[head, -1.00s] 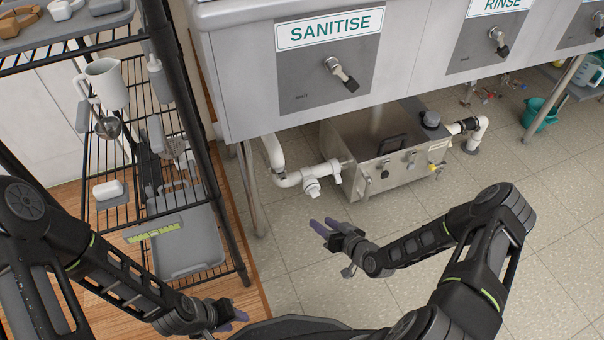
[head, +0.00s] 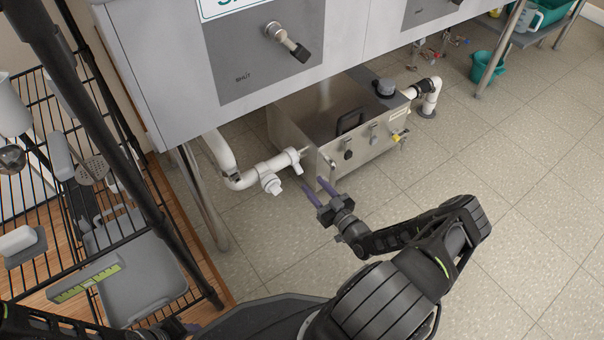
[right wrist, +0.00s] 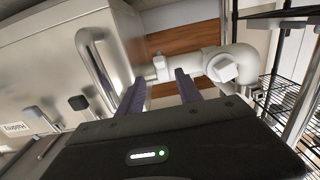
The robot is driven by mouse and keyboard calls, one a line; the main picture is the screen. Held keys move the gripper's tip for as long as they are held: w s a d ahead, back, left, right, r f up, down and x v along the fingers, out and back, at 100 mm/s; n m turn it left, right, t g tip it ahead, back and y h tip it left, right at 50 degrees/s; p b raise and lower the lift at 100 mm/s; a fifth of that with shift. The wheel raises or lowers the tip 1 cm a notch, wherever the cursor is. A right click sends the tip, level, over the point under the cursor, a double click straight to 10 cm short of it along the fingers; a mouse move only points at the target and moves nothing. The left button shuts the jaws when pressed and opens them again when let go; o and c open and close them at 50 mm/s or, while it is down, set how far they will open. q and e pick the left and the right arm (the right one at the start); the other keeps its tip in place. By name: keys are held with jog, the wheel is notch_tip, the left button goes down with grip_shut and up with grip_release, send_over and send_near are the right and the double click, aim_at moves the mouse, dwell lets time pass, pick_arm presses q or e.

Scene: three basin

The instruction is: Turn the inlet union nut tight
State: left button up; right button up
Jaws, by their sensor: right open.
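The inlet union nut (head: 295,160) is a white winged fitting on the white inlet pipe (head: 243,180), beside the left wall of the steel tank (head: 335,125) under the basins. It also shows in the right wrist view (right wrist: 161,68), beyond and between the fingertips. My right gripper (head: 314,186) has its purple fingers apart and empty, pointing toward the pipe, short of the nut. The right wrist view shows both fingers (right wrist: 160,80) with a gap between them. My left gripper (head: 189,328) is low at the bottom edge, mostly hidden by my own body.
A black wire rack (head: 165,225) with utensils and trays stands at left. A basin leg (head: 205,205) stands left of the pipe. The basins (head: 160,80) overhang the tank. A bar handle (right wrist: 95,60) projects beside the fingers.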

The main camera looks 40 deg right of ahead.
aim_at(299, 169)
jog(key=w+b, duration=0.2)
jog(key=w, duration=0.4)
jog(key=shift+f, duration=0.15)
jog(key=shift+w, duration=0.45)
jog(key=shift+c, duration=0.3)
grip_shut()
